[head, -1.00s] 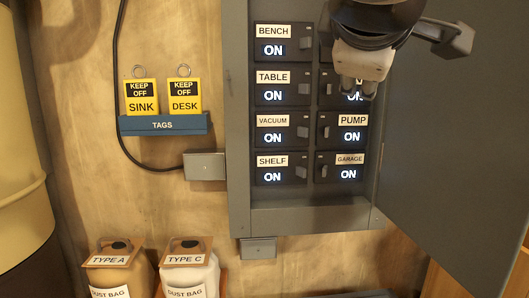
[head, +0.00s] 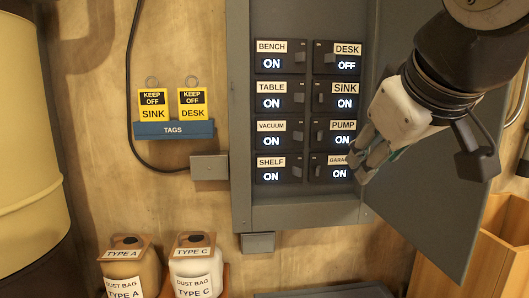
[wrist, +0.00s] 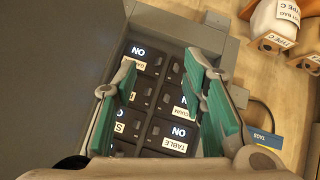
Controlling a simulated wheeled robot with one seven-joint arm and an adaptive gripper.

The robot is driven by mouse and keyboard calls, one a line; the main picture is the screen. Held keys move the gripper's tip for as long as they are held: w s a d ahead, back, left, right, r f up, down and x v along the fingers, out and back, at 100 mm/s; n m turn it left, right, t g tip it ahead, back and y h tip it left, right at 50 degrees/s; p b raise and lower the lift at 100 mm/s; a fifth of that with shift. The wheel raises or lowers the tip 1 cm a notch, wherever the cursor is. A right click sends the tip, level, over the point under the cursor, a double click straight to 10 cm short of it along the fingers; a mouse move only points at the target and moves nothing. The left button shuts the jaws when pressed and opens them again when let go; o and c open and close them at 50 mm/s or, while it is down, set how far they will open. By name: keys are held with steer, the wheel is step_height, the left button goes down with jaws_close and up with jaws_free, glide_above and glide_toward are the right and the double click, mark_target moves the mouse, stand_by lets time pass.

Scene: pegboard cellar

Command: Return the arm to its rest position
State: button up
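My gripper (head: 366,168) is in front of the lower right of the breaker panel, beside the partly covered GARAGE breaker (head: 330,174). In the wrist view my gripper (wrist: 162,72) has its two green-padded fingers apart, with nothing held between them. The grey breaker box (head: 241,120) is open on the wall. Its DESK breaker (head: 337,57) reads OFF. The BENCH (head: 280,56), TABLE, VACUUM, SHELF, SINK (head: 336,96), PUMP and GARAGE breakers read ON. My arm reaches in from the upper right, in front of the door.
The box's open grey door (head: 430,215) hangs to the right, below my arm. A blue TAGS holder (head: 174,130) with SINK and DESK tags is on the wall at left. Dust bags (head: 195,268) stand below. A wooden bin (head: 500,240) is at lower right.

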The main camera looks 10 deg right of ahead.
steer(key=shift+s+a+m, duration=0.15)
steer(key=shift+s+m, duration=0.1)
steer(key=shift+m, duration=0.05)
steer(key=shift+f, duration=0.1)
